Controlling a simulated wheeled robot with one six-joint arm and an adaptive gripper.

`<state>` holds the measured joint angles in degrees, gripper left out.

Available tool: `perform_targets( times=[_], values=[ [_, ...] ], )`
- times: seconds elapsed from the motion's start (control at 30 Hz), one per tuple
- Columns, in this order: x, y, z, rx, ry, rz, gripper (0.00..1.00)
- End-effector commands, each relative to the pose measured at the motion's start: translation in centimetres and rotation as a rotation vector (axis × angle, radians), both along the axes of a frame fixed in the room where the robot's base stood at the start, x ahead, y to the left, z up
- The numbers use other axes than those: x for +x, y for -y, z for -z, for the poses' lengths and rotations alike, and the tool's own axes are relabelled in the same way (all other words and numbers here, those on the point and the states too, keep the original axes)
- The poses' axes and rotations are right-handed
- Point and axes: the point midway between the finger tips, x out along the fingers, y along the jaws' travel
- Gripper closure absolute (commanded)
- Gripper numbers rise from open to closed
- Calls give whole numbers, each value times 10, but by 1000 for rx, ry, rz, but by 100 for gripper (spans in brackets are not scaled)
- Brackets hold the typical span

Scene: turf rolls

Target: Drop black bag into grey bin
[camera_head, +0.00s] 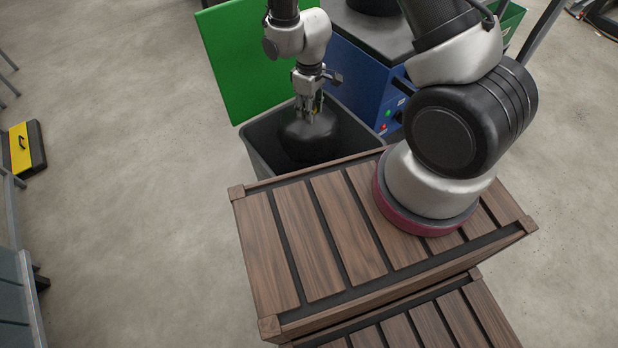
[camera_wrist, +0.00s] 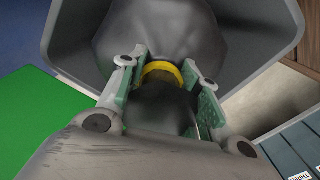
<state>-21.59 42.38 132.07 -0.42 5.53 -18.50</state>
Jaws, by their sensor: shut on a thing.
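The black bag (camera_head: 308,138) hangs from my gripper (camera_head: 309,113), which is shut on its neck. The bag is over the opening of the grey bin (camera_head: 262,158), and its lower part appears to be inside the rim. In the wrist view the bag (camera_wrist: 165,38) bulges beyond the fingers of my gripper (camera_wrist: 168,85), with a yellow tie (camera_wrist: 163,70) between them. The grey bin (camera_wrist: 262,62) surrounds the bag there. The underside of the bag and the bin's floor are hidden.
A green panel (camera_head: 243,52) stands behind the bin on the left. A blue cabinet (camera_head: 362,82) is behind it on the right. A slatted wooden crate (camera_head: 320,235) stands in front. A yellow and black case (camera_head: 22,148) lies at far left.

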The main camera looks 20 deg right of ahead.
Motion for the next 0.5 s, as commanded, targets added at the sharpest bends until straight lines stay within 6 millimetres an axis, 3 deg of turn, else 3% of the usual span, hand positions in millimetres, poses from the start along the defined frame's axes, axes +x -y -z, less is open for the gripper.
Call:
perform_targets(
  times=[0.07, 0.1, 0.2, 0.5],
  values=[
    [1, 0, -1, 1, 1, 0, 100],
    [1, 0, -1, 1, 1, 0, 64],
    [0, 0, -1, 1, 1, 0, 46],
    [-1, 0, 0, 0, -1, 0, 42]
  ],
)
